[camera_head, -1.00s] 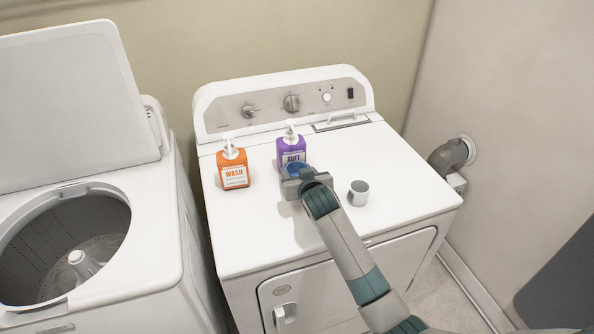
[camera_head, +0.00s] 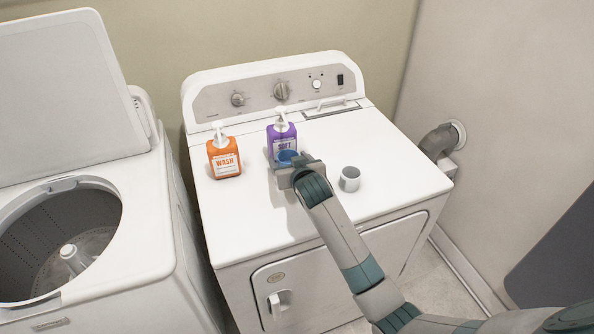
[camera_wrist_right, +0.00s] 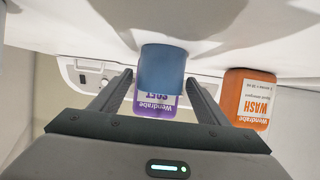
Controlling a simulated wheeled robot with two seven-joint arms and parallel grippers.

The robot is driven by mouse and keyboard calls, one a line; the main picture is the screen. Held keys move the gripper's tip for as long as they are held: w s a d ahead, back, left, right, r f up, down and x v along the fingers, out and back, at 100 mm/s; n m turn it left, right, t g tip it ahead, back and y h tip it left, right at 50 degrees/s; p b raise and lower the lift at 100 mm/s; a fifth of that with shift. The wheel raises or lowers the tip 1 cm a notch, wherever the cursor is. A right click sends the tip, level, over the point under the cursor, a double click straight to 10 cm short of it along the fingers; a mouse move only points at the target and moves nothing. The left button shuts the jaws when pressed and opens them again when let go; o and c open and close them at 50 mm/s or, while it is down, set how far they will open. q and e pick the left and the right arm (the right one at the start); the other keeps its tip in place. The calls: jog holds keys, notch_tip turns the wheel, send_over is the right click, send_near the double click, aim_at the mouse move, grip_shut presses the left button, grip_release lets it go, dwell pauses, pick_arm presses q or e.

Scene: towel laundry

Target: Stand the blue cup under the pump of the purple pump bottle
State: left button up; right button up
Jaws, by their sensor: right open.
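The purple pump bottle (camera_head: 282,142) with its white pump (camera_head: 280,117) stands upright on the white dryer top. The blue cup (camera_head: 287,157) is close in front of the bottle, partly hidden by my right gripper (camera_head: 294,168). In the right wrist view the blue cup (camera_wrist_right: 162,68) sits between the two spread fingers, with gaps at both sides, and covers part of the purple bottle (camera_wrist_right: 160,104). It looks upright on the dryer top. Whether it is exactly below the spout is hard to tell. My right gripper is open around the cup. My left gripper is not in view.
The orange pump bottle (camera_head: 224,158) stands left of the purple one. A light grey cup (camera_head: 350,179) stands to the right of my gripper. The control panel (camera_head: 265,92) rises behind. An open washer (camera_head: 150,220) is at the left.

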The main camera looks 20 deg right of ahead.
jog(key=b+v, duration=0.1)
jog(key=v, duration=1)
jog(key=shift+b, duration=0.35)
jog(key=shift+w, duration=0.1)
dwell(0.8)
